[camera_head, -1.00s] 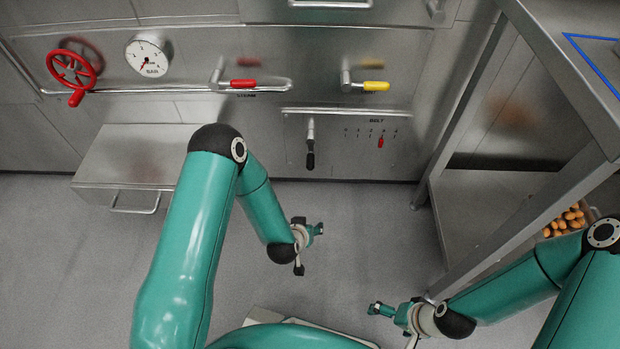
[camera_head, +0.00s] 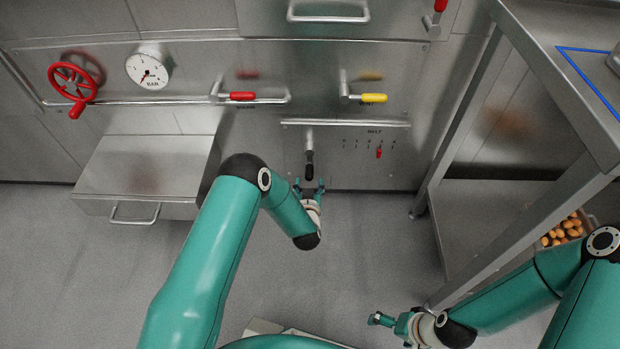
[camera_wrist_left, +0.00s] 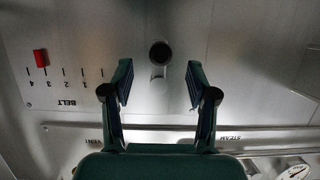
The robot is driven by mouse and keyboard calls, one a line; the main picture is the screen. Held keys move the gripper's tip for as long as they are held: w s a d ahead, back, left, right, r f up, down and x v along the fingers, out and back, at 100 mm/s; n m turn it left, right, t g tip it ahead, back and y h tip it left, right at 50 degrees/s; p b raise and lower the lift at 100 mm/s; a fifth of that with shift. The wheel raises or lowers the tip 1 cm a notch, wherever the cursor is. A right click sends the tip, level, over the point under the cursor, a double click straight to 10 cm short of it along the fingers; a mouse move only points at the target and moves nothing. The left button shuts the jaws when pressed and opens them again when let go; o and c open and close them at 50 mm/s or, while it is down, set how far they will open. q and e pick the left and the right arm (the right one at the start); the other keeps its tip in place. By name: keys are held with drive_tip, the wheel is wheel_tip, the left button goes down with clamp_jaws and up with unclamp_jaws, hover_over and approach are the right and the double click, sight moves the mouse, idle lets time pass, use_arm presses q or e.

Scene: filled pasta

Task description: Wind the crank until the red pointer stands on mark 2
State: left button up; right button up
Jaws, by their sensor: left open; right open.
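The crank (camera_head: 309,143) on the belt panel has a black handle (camera_head: 310,171) that hangs down. In the left wrist view the handle's dark round end (camera_wrist_left: 160,52) faces me, just beyond and between the fingers. The red pointer (camera_head: 379,153) stands near mark 3 on the belt scale; it also shows in the left wrist view (camera_wrist_left: 40,57), upside down. My left gripper (camera_head: 310,184) is open, with its fingers to either side of the handle; it holds nothing (camera_wrist_left: 159,76). My right gripper (camera_head: 390,330) is open and empty, low near the steel table's leg.
A red handwheel (camera_head: 75,82), a gauge (camera_head: 148,66), a red lever (camera_head: 242,96) and a yellow lever (camera_head: 373,98) are on the wall. A steel box (camera_head: 150,170) juts out at left. The steel table (camera_head: 560,80) stands at right. The floor between is clear.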

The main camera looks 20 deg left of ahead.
sight(309, 179)
use_arm(q)
drive_tip(key=b+x, duration=0.3)
drive_tip(key=x, duration=0.1)
drive_tip(key=shift+w+f, duration=0.1)
drive_tip(key=shift+f, duration=0.1)
drive_tip(key=shift+b+x, duration=0.85)
drive_tip(key=shift+x, duration=0.05)
drive_tip(key=shift+r, duration=0.2)
drive_tip(key=c, duration=1)
drive_tip(key=shift+w+d, duration=0.15)
drive_tip(key=shift+d, duration=0.15)
drive_tip(key=shift+c, duration=0.2)
drive_tip(key=w+d+r+p, duration=0.1)
drive_tip(key=d+r+p, duration=0.2)
drive_tip(key=r, duration=0.6)
drive_tip(key=shift+w+d+p, duration=0.2)
drive_tip(key=shift+d+p, duration=0.15)
drive_tip(key=shift+d, duration=0.35)
